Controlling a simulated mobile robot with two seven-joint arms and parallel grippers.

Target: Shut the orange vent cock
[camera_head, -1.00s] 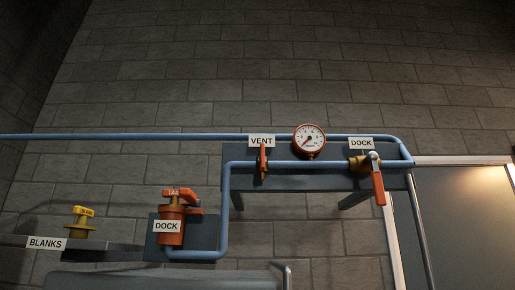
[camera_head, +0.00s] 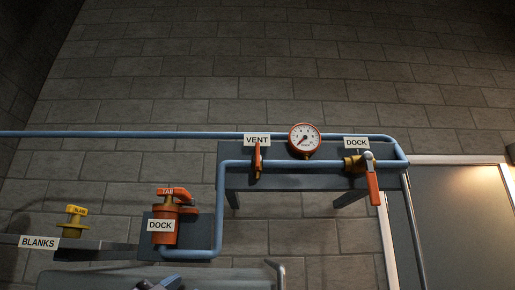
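The orange vent cock (camera_head: 258,158) sits on the blue pipe under the VENT label (camera_head: 257,140). Its lever stands upright, across the level pipe run, with a small brass body at its lower end. No gripper touches it. A small dark and blue part shows at the bottom edge, left of the middle; it may belong to my arm, but I cannot tell. Neither gripper can be made out.
A red-rimmed gauge (camera_head: 304,140) stands right of the cock. Further right, the DOCK valve has an orange lever (camera_head: 373,188) hanging down. An orange DOCK coupling (camera_head: 165,238) and a yellow blank (camera_head: 73,222) stand lower left. A grey shelf runs along the bottom.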

